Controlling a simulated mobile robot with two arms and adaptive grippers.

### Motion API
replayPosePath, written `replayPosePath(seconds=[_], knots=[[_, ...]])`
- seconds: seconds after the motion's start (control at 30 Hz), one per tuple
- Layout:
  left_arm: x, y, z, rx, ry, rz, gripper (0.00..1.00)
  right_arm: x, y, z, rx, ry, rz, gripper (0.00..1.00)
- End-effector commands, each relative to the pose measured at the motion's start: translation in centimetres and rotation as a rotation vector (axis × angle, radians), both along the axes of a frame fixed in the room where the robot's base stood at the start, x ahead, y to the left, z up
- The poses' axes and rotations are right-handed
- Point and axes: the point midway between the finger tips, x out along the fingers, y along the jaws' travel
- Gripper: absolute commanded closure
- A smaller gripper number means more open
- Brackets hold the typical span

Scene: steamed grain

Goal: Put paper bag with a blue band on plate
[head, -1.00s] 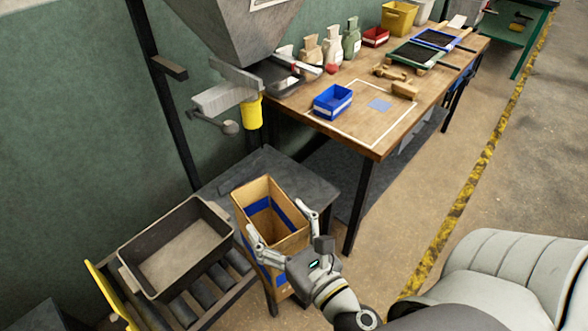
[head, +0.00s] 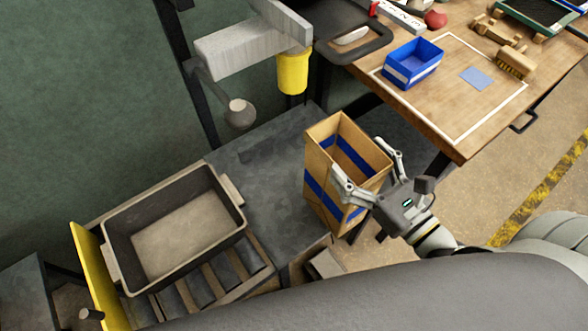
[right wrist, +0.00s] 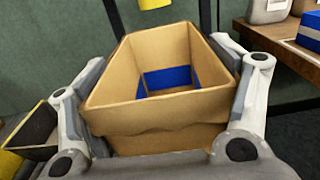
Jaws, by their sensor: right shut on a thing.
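The open-topped tan paper bag (head: 320,165) with a blue band stands upright in my right gripper (head: 362,160), whose fingers are shut on its two sides near the top. The right wrist view shows the bag's open mouth (right wrist: 150,110) between the fingers, with blue inside. The dark grey plate-like surface (head: 262,165) lies left of and behind the bag in the head view. The bag overlaps the plate's right front edge in the picture; I cannot tell whether its base touches it. My left gripper is not in view.
A grey bin (head: 128,238) sits on rollers (head: 215,285) at the left. A yellow cylinder (head: 293,72) and a round-ended lever (head: 239,113) hang above the plate. A wooden bench (head: 440,115) with a blue box (head: 413,66) stands at the right. The plate's middle looks clear.

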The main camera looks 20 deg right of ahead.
Motion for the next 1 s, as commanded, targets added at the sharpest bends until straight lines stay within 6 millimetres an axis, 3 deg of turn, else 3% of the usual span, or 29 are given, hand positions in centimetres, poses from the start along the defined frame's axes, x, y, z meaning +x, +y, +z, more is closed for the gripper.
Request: replayPosePath(seconds=[0.23, 0.57, 1.0], knots=[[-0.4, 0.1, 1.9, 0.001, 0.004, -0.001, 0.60, 2.5, 0.9, 0.6, 0.001, -0.006, 0.015, 0.60], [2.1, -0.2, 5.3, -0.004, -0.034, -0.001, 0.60, 8.1, 2.9, 0.5, 0.000, -0.004, 0.012, 0.60], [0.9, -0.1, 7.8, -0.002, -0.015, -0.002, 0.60, 15.2, 5.4, 0.2, 0.002, -0.003, 0.009, 0.60]])
